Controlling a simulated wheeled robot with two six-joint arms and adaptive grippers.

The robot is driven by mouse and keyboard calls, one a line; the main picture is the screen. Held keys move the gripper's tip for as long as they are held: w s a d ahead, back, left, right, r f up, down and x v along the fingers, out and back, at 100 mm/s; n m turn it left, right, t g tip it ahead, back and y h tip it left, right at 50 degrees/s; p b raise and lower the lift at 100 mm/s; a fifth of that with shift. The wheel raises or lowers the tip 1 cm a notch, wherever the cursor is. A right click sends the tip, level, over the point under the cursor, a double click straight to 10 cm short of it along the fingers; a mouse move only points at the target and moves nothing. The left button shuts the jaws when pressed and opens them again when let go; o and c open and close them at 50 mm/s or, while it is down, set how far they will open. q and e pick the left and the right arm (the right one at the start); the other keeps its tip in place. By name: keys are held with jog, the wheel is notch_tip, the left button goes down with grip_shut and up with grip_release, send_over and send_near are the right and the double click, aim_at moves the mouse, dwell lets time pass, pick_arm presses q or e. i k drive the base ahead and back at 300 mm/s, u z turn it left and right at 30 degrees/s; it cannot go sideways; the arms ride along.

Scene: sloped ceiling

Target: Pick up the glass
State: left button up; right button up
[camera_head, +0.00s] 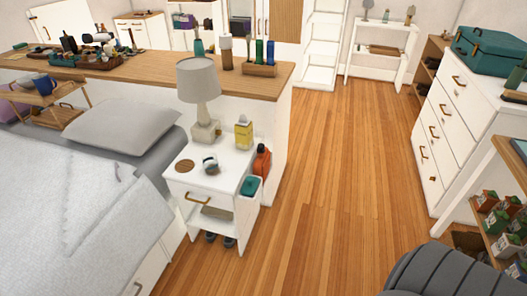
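I cannot make out a clear glass in the head view. A small white and dark rounded item (210,162) sits on the white nightstand (190,182) beside the bed. It is too small to tell whether it is a glass, a cup or a clock. A round brown coaster (185,166) lies to its left with nothing on it. Neither of my grippers is in view.
A grey lamp (199,85) and a yellow box (243,133) stand on the nightstand. The bed (70,220) is at left, white drawers (445,135) at right. A dark ribbed seat (455,272) is at bottom right. The wooden floor (325,180) between is clear.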

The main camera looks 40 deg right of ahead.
aim_at(211, 164)
jog(key=z, duration=0.7)
jog(key=k, duration=0.35)
jog(key=z, duration=1.55)
jog(key=i, duration=1.95)
jog(key=u, duration=1.1)
jog(key=i, duration=0.45)
jog(key=u, duration=0.5)
